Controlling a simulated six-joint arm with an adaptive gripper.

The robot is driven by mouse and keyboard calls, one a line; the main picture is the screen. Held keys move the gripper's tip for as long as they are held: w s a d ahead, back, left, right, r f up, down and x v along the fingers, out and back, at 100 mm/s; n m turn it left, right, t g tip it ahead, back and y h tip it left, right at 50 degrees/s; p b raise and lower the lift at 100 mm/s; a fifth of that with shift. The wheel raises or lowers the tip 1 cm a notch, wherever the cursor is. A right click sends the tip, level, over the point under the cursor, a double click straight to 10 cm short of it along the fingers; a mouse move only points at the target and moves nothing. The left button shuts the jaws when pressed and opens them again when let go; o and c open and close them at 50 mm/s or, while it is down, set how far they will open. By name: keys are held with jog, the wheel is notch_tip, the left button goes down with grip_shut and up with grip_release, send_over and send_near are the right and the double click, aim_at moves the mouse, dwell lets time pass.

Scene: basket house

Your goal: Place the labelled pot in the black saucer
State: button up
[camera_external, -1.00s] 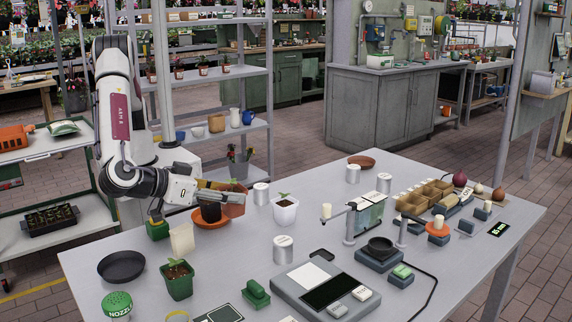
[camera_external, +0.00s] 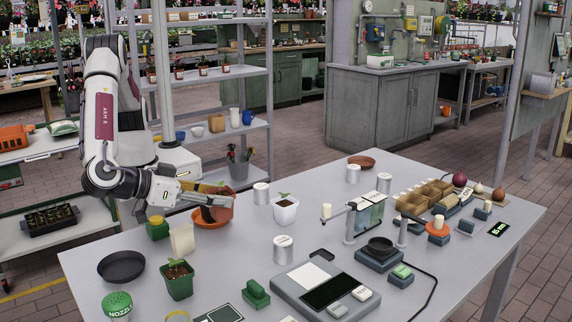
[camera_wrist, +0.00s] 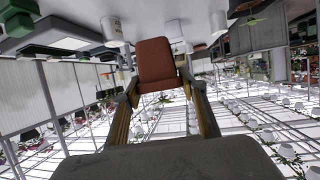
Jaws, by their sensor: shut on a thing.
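A terracotta pot (camera_external: 222,211) is at the far left part of the table, above or on an orange saucer (camera_external: 203,224); I cannot tell if it touches. My gripper (camera_external: 216,203) reaches in from the left and is shut on this pot. In the wrist view the pot (camera_wrist: 157,62) sits between my two fingertips (camera_wrist: 157,86). No label can be read on it, and my fingers hide part of it. The black saucer (camera_external: 121,267) lies flat and empty at the table's left edge, nearer the camera than the pot.
A green pot with a seedling (camera_external: 178,281) and a cream tag (camera_external: 182,239) stand between my gripper and the front. A white pot (camera_external: 285,211) and white tins (camera_external: 261,194) stand to the right. A green-lidded shaker (camera_external: 117,307) is in front of the black saucer.

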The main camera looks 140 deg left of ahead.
jog(key=s+d+r+m+t, duration=0.1)
jog(key=s+d+m+t, duration=0.1)
jog(key=d, duration=0.5)
jog(key=s+d+r+m+t, duration=0.1)
jog(key=d+m+t, duration=0.1)
jog(key=d, duration=0.5)
jog(key=m+t+h, duration=0.4)
send_over(117, 269)
jog(key=f, duration=0.2)
jog(key=shift+r, duration=0.15)
notch_tip(117, 269, down, 6)
jog(key=shift+f, duration=0.2)
jog(key=shift+f, duration=1.8)
jog(key=shift+f, duration=0.1)
jog(key=o, duration=1.4)
